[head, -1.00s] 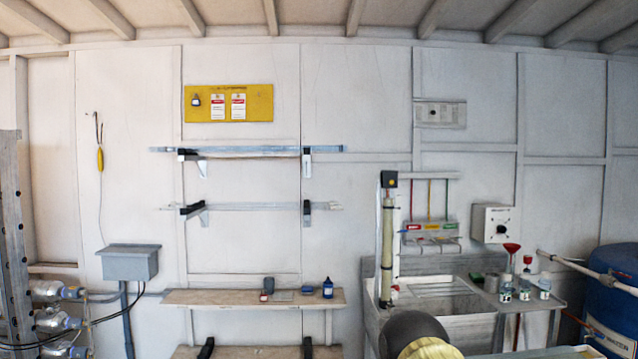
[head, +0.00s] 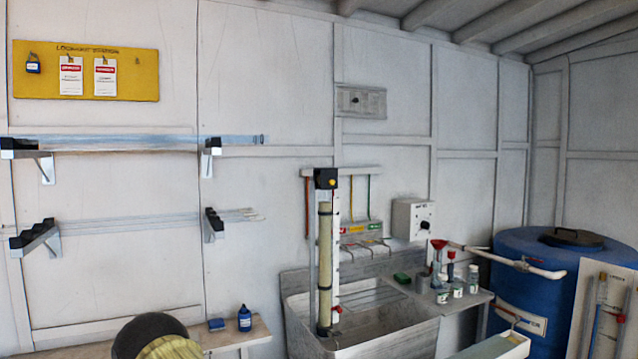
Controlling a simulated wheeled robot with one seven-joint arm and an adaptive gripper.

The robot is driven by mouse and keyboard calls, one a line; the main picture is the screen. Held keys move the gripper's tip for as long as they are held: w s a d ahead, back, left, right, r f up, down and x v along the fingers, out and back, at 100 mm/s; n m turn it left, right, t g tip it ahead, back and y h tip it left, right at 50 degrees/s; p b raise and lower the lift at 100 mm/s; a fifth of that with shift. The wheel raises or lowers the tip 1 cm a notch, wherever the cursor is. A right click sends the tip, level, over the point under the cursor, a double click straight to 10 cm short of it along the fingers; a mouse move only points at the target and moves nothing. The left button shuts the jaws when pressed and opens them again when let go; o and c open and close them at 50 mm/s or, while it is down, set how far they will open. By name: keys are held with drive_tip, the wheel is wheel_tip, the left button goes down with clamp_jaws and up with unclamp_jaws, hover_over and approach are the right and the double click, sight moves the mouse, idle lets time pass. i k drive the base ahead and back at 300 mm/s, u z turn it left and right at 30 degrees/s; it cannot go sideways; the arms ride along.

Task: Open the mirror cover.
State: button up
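I cannot pick out a mirror cover in the head view. My gripper is not in view. A dark rounded cap with a ribbed yellowish part (head: 152,337) shows close by at the bottom left edge, cut off by the frame; I cannot tell what it belongs to.
A grey sink (head: 395,325) with an upright tube (head: 325,265) stands ahead. A side shelf holds small bottles (head: 457,288). A blue barrel (head: 520,260) and a panel with tubes (head: 605,315) are at right. Rails (head: 110,143) and a wooden shelf (head: 215,338) are at left.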

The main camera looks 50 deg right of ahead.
sight(328, 177)
drive_tip(key=z, duration=0.6)
drive_tip(key=i, duration=0.85)
drive_tip(key=z, duration=0.95)
